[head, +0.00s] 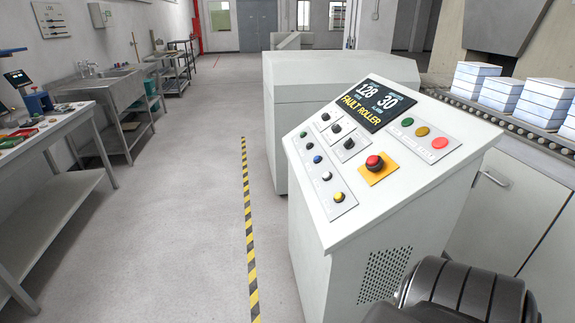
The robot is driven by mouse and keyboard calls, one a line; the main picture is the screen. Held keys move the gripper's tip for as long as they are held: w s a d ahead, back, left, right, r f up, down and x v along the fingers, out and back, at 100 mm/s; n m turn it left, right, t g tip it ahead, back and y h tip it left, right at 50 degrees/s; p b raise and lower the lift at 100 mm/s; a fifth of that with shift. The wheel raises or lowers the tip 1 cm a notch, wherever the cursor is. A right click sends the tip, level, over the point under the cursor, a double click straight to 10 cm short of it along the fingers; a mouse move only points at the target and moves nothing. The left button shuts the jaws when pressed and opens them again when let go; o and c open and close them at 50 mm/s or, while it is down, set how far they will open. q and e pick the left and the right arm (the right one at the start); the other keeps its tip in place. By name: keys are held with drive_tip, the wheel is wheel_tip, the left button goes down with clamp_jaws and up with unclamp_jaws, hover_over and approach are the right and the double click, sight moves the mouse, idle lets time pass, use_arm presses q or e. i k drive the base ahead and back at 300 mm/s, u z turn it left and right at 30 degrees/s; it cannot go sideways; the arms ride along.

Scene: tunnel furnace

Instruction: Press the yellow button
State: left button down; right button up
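The yellow button (338,197) is a small round cap at the lower end of the left button strip on the sloped panel of a white control console (400,215). Above it on that strip are a white button (326,176), a blue button (317,159) and more small ones. A red mushroom button (375,163) on a yellow-orange square base sits to its right. Nothing covers the yellow button. A dark, ribbed, rounded part, seemingly of my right arm, shows at the bottom right, below the panel. Neither gripper's fingers are in view.
The panel display (370,103) reads 128, 30 and FAULT ROLLER. Green, amber and red round lights or buttons (422,131) sit right of it. A roller conveyor (520,125) carries white stacks behind. A workbench (60,130) stands left. Floor beside the striped line (249,230) is clear.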

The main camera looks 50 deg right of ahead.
sight(338, 196)
drive_tip(key=i, duration=2.95)
drive_tip(key=z, duration=4.25)
